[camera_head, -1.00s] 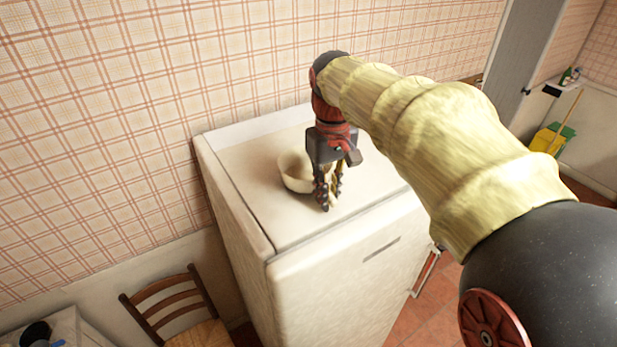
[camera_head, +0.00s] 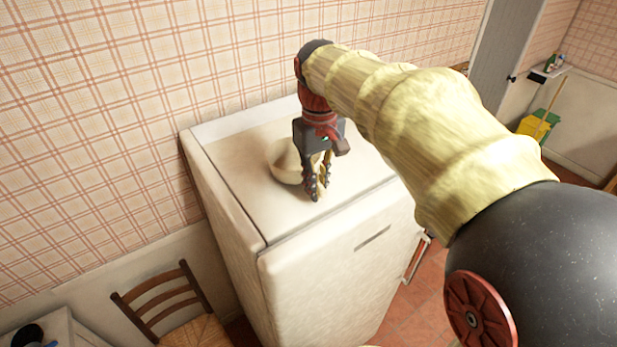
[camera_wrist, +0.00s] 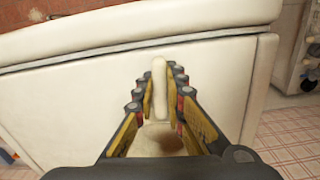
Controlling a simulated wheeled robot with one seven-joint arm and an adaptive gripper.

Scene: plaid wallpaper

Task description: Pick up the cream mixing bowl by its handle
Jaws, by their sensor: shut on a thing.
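The cream mixing bowl (camera_head: 283,163) is on or just above the top of the white appliance, partly hidden behind my gripper in the head view. My gripper (camera_head: 315,192) points down at the bowl's right side. In the wrist view, my gripper (camera_wrist: 160,92) has its two fingers on either side of the pale handle (camera_wrist: 159,76), shut on it. Part of the bowl (camera_wrist: 158,140) shows between the finger bases. I cannot tell whether the bowl touches the surface.
The white appliance (camera_head: 235,180) stands against the plaid wall, its top otherwise clear. A wooden chair (camera_head: 160,298) stands at lower left. A yellow dustpan (camera_head: 533,127) and a broom are at far right.

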